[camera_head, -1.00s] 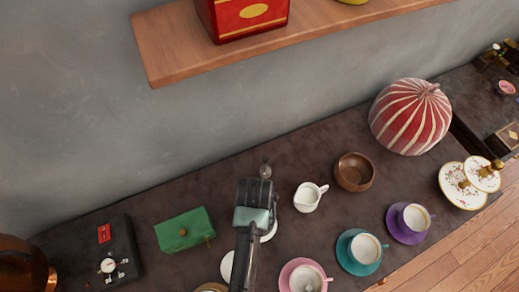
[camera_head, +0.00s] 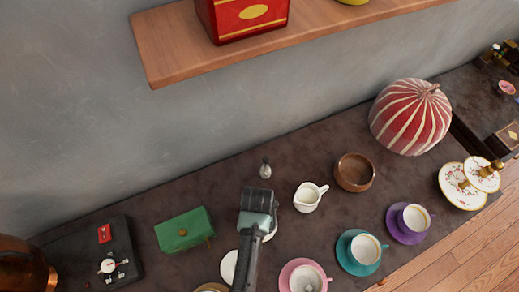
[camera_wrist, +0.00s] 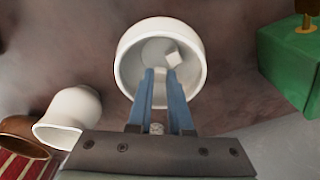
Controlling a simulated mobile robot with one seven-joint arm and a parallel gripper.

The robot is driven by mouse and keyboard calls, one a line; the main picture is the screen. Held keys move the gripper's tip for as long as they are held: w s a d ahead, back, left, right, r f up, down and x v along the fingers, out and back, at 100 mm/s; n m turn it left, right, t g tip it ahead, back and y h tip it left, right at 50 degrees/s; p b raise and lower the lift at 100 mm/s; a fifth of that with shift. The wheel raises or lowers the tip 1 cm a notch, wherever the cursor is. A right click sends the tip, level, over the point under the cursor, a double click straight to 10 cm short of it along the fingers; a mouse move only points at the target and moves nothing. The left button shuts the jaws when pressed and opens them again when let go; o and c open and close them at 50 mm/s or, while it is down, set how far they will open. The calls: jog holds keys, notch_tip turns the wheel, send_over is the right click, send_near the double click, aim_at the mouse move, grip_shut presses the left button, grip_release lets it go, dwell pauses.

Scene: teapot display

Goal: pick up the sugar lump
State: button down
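A white round bowl (camera_wrist: 126,62) fills the top middle of the wrist view. Inside it lies a small pale sugar lump (camera_wrist: 173,57). A second pale lump (camera_wrist: 160,74) shows in the gap between my fingertips; I cannot tell whether they touch it. My gripper (camera_wrist: 160,71) points down into the bowl, its two blue fingers apart. In the head view my wrist covers the fingers and most of the bowl; only a white edge (camera_head: 269,234) shows at its right.
The white jug (camera_head: 308,197) and wooden bowl (camera_head: 355,172) stand to the right. A green box (camera_head: 185,230) is to the left. A small silver item (camera_head: 265,169) stands behind my wrist.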

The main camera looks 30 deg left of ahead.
dwell(0.3)
notch_tip(320, 180, up, 10)
dwell(0.5)
